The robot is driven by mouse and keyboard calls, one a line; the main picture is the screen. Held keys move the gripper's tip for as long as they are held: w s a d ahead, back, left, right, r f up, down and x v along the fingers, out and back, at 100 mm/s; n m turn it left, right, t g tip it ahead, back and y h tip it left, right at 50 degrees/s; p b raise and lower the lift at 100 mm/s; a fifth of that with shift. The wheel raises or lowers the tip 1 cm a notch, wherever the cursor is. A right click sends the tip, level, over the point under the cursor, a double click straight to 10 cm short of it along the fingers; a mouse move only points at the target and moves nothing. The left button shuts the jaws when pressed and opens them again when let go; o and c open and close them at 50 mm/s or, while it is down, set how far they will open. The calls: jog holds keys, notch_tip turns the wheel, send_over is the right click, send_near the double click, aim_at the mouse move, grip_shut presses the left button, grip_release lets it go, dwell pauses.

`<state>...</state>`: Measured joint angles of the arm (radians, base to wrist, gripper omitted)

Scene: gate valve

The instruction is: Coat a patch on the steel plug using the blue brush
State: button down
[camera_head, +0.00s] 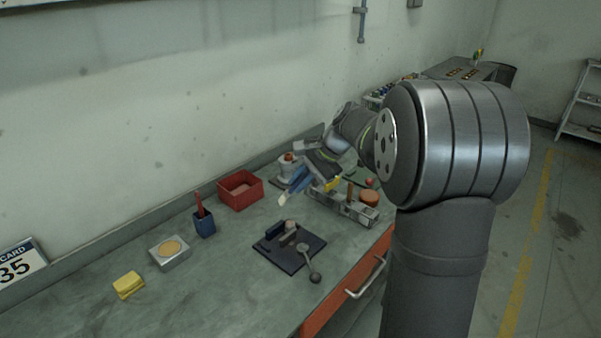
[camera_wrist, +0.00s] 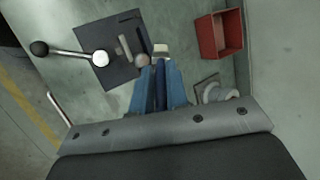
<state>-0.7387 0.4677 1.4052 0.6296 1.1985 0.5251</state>
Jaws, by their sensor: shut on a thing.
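My gripper (camera_head: 297,185) is above the bench, left of the grey vise, and its fingers also show in the wrist view (camera_wrist: 161,75). It is shut on the blue brush (camera_wrist: 160,92), whose pale bristles point away from the fingers. In the head view the brush tip (camera_head: 283,200) hangs behind the dark pad. What looks like the steel plug (camera_head: 288,238) lies on the dark pad (camera_head: 272,256), beside a dark blue block. In the wrist view the plug (camera_wrist: 124,46) is left of the bristles, with a visible gap between them.
A ball-ended lever (camera_head: 308,263) overhangs the pad's front. A red bin (camera_head: 240,190), a blue cup (camera_head: 204,223) with a red-handled tool, a tin (camera_head: 170,252) and a yellow sponge (camera_head: 128,285) stand to the left. A grey vise (camera_head: 343,205) is on the right. The front left bench is clear.

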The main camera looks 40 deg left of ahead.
jog(key=shift+r, duration=0.5)
jog(key=shift+w+d+f, duration=0.85)
jog(key=shift+w+f, duration=0.85)
jog(key=shift+f, duration=2.35)
jog(key=shift+s+a+r, duration=0.3)
jog(key=shift+s+r, duration=0.3)
jog(key=shift+r, duration=0.75)
jog(key=shift+s+a+r, duration=0.25)
jog(key=shift+s+r, duration=0.3)
jog(key=shift+r, duration=0.8)
jog(key=shift+s+a+r, duration=0.3)
jog(key=shift+s+r, duration=0.3)
jog(key=shift+r, duration=0.75)
